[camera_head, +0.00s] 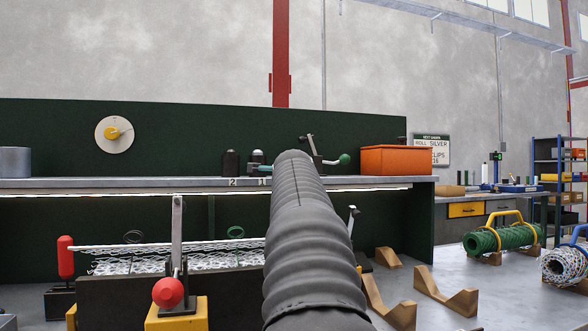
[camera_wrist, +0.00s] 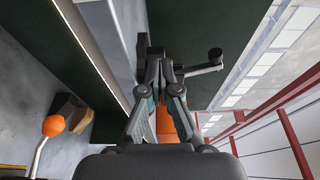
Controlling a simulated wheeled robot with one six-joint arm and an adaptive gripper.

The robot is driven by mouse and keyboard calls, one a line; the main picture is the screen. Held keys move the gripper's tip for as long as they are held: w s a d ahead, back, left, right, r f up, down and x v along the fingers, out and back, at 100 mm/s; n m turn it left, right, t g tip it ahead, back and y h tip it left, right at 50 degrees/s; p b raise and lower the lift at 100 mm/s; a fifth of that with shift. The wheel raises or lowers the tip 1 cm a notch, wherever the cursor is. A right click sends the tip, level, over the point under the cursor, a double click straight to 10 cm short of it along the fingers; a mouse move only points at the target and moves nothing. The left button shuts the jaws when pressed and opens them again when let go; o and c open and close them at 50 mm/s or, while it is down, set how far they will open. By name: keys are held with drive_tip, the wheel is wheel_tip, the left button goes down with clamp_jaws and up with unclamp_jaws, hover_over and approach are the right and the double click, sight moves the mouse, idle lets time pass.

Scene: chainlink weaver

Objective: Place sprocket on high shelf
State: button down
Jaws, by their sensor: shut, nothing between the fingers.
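I cannot pick out a sprocket for certain in either view. A pale round disc with a yellow centre (camera_head: 114,134) is on the dark green back panel at the left; I cannot tell whether it is a dial. The long grey shelf (camera_head: 190,183) runs above the workbench, with a light strip under it.
The shelf carries an orange box (camera_head: 395,160), dark fittings (camera_head: 231,163) and a green-knobbed lever (camera_head: 344,159). Below are a chain mesh (camera_head: 190,258), a red-knobbed lever (camera_head: 168,292) and wooden cradles (camera_head: 445,294). Mesh rolls (camera_head: 500,239) lie at right.

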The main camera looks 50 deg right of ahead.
drive_tip(key=shift+w+d, duration=0.3)
drive_tip(key=shift+d, duration=0.05)
drive_tip(key=b+v, duration=0.5)
drive_tip(key=v, duration=0.9)
drive_tip(key=p+x, duration=0.1)
drive_tip(key=x, duration=0.3)
drive_tip(key=p+x, duration=0.2)
drive_tip(key=x, duration=0.3)
drive_tip(key=p+x, duration=0.2)
drive_tip(key=x, duration=0.3)
drive_tip(key=shift+s+d+r, duration=0.2)
drive_tip(key=shift+s+d, duration=0.05)
drive_tip(key=shift+s, duration=0.1)
